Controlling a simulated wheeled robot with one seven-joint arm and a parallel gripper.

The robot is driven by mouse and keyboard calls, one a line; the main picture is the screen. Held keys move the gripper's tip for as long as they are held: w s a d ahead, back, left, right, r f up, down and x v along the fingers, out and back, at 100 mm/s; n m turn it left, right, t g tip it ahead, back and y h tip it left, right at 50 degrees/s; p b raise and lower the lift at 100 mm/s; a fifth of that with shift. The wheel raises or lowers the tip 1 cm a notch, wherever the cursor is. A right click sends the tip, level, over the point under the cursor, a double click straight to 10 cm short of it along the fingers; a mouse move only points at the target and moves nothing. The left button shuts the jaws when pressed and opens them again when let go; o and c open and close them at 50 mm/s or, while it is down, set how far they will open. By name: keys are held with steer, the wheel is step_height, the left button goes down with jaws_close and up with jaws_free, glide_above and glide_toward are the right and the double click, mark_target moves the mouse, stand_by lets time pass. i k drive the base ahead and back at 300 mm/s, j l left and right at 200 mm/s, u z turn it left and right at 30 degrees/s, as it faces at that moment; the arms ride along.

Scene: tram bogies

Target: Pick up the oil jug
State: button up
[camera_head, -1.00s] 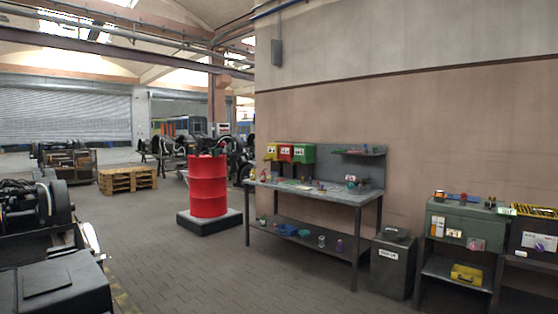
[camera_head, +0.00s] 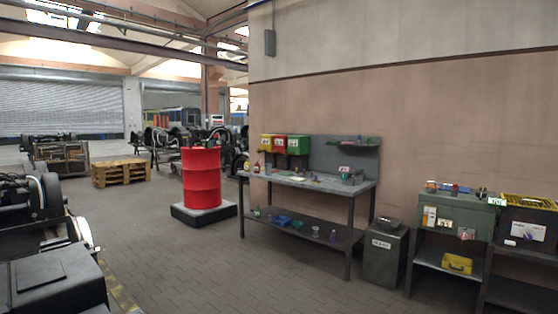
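I cannot pick out the oil jug for certain; the things on the furniture are small. The grey workbench (camera_head: 362,189) stands against the pink wall, right of centre. A small yellowish bottle (camera_head: 256,167) and a small reddish item (camera_head: 268,169) stand at its left end. A purple item (camera_head: 333,235) and a small green bottle (camera_head: 257,211) are on its lower shelf. My gripper is not in view.
A red drum (camera_head: 201,180) stands on a dark plinth left of the bench. A grey bin (camera_head: 385,262), a green cabinet (camera_head: 465,217) and a yellow box (camera_head: 457,263) are at right. Dark machinery (camera_head: 55,282) fills the lower left. The paved floor between is clear.

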mark_target(267, 166)
steer(key=i+z, duration=0.4)
steer(key=i, duration=0.3)
steer(key=i+j+z, duration=0.1)
steer(key=i+z, duration=0.3)
steer(key=i, duration=0.25)
steer(key=i+z, duration=0.4)
steer(key=i, duration=1.05)
steer(key=i+j+u, duration=0.1)
steer(key=i+u, duration=0.25)
steer(key=u, duration=0.15)
steer(key=i+u, duration=0.45)
steer(key=i+l+u, duration=0.15)
steer(key=u, duration=0.35)
steer(key=i+j+u, duration=0.1)
steer(key=i+u, duration=0.8)
steer(key=i+z, duration=0.15)
steer(key=i, duration=0.7)
steer(key=i+j+z, duration=0.2)
steer(key=i, duration=0.6)
steer(key=i+z, duration=0.15)
steer(key=i, duration=0.35)
steer(key=i+j+z, duration=0.2)
steer(key=i, duration=0.3)
steer(key=i+j+z, duration=0.15)
steer(key=i, duration=0.35)
steer(key=i+j+z, duration=0.2)
steer(key=i, duration=0.3)
steer(key=i+j+z, duration=0.35)
steer(key=i+j, duration=0.15)
steer(key=i, duration=0.1)
